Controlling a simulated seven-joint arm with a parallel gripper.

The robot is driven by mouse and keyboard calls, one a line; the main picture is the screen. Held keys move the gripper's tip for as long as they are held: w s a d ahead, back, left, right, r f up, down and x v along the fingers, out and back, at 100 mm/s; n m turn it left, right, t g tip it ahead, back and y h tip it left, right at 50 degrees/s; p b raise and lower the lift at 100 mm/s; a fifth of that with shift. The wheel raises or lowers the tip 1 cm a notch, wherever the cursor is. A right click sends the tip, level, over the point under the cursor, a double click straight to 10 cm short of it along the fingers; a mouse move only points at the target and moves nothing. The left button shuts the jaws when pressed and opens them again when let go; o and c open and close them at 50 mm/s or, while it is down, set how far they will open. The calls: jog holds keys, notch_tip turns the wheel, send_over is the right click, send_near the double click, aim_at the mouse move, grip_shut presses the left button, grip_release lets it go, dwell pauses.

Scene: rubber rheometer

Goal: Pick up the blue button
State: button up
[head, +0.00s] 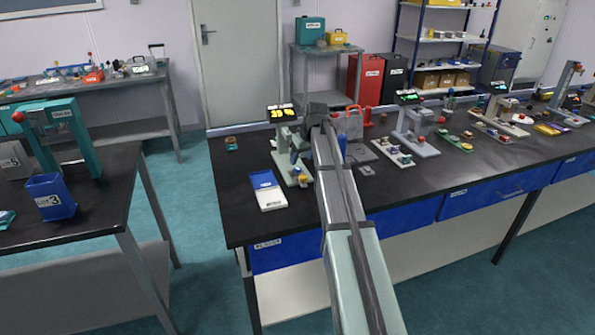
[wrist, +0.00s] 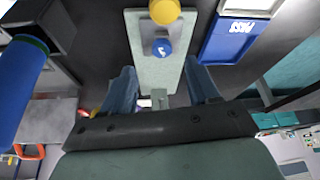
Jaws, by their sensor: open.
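The blue button (wrist: 162,48) is a small round cap with a pale mark on top, on a pale green base plate (wrist: 148,72) in the wrist view. A yellow round knob (wrist: 164,11) is just above it in that picture. My gripper (wrist: 160,70) is open and empty, its two bluish fingers on either side of the plate in the picture. The button lies a little beyond the gap between the fingertips; I cannot tell the remaining height. In the head view, my arm covers part of the bench device (head: 293,165), and I cannot make out the button or the fingers.
A blue and white tray (head: 268,190) lies left of the device; it also shows in the wrist view (wrist: 230,38). A blue cylinder (wrist: 20,85) stands close on the left in the wrist view. Other bench devices (head: 415,130) with small sample racks stand to the right.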

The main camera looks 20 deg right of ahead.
aim_at(298, 168)
jog(key=shift+x, duration=2.6)
jog(key=shift+a, duration=0.15)
jog(key=shift+c, duration=0.3)
jog(key=c, duration=1)
